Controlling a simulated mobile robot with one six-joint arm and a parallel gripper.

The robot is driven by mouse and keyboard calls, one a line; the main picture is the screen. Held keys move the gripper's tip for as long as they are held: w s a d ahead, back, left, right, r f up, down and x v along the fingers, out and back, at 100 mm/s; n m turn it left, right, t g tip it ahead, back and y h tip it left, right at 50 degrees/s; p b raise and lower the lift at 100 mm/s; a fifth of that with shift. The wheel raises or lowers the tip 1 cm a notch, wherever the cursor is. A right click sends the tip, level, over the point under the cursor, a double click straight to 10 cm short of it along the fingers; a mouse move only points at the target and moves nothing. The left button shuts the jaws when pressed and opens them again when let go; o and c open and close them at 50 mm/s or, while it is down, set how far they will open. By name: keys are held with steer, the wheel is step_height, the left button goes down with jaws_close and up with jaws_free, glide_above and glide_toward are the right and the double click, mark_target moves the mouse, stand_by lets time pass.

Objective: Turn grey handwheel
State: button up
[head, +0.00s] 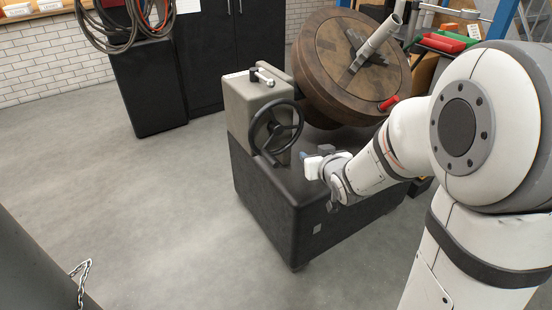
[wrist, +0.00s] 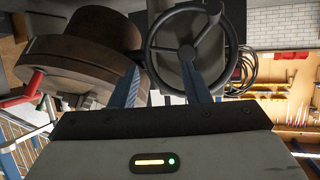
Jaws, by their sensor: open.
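The handwheel (head: 276,127) is a dark ring with three spokes and a hub, mounted upright on the front of a grey housing (head: 244,106). A small knob shows on its rim in the wrist view, where the handwheel (wrist: 186,46) is at the top, partly behind a finger. My gripper (head: 308,160) is just right of and slightly below the wheel in the head view, apart from it there. In the wrist view my gripper (wrist: 165,85) has its two blue fingers spread, with nothing held between them. The fingertips point towards the wheel's lower part; contact cannot be told.
A large brown drum (head: 335,75) with a grey bar and a red handle (head: 388,104) stands behind and right of the wheel. The dark machine base (head: 290,205) lies below. Black cabinets (head: 150,85) stand at the back. The floor (head: 150,210) to the left is clear.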

mark_target(273, 162)
steer(key=w+a+f+n+t+y+b, duration=0.2)
steer(key=a+f+y+b, duration=0.45)
steer(key=f, duration=0.25)
steer(key=x, duration=0.4)
steer(key=b+x, duration=0.1)
steer(key=x, duration=0.3)
steer(key=shift+s+a, duration=0.2)
steer(key=shift+a, duration=0.1)
steer(key=shift+c, duration=0.5)
jaws_close()
